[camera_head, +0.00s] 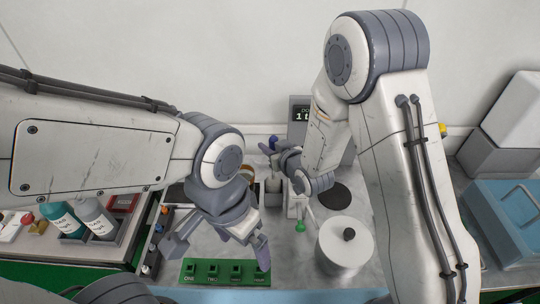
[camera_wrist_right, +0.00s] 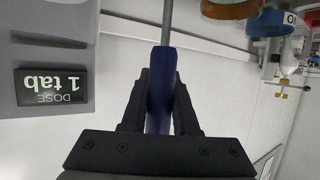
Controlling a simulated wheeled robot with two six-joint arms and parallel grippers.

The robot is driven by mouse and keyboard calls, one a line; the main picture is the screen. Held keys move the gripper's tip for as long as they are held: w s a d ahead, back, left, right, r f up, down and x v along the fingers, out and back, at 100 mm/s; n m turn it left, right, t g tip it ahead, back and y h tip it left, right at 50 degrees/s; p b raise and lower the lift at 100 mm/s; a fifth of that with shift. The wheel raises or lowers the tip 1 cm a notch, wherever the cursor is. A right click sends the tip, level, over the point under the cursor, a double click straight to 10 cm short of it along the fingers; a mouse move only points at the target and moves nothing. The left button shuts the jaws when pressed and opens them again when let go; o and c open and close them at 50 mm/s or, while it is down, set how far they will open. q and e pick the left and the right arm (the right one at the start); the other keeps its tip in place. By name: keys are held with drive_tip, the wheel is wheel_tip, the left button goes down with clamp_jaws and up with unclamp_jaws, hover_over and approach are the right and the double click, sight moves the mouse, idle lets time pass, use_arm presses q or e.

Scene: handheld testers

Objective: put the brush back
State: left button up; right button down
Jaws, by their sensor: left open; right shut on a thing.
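My right gripper (camera_wrist_right: 160,110) is shut on a blue handle (camera_wrist_right: 161,85) with a thin grey shaft (camera_wrist_right: 167,20), which I take to be the brush. Its bristle end is not visible. In the head view the right gripper (camera_head: 282,155) is at the back of the worktop near the wall, with a small bit of the blue handle (camera_head: 273,140) showing. My left gripper (camera_head: 216,250) is open and empty, its fingers spread above the green strip with labelled slots (camera_head: 225,272). The brush's place cannot be made out.
A white lidded canister (camera_head: 345,250) stands right of centre, by a dark round pad (camera_head: 335,196). A dose display (camera_wrist_right: 52,85) is at the back. Bottles (camera_head: 64,222) stand in a tray at left. A blue box (camera_head: 505,215) is at right. A green knob (camera_head: 300,226) is near the canister.

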wheel_tip(320, 180, down, 3)
drive_tip(key=shift+d, duration=0.1)
drive_tip(key=shift+f, duration=0.3)
drive_tip(key=c, duration=0.7)
unclamp_jaws()
drive_tip(key=shift+r, duration=0.1)
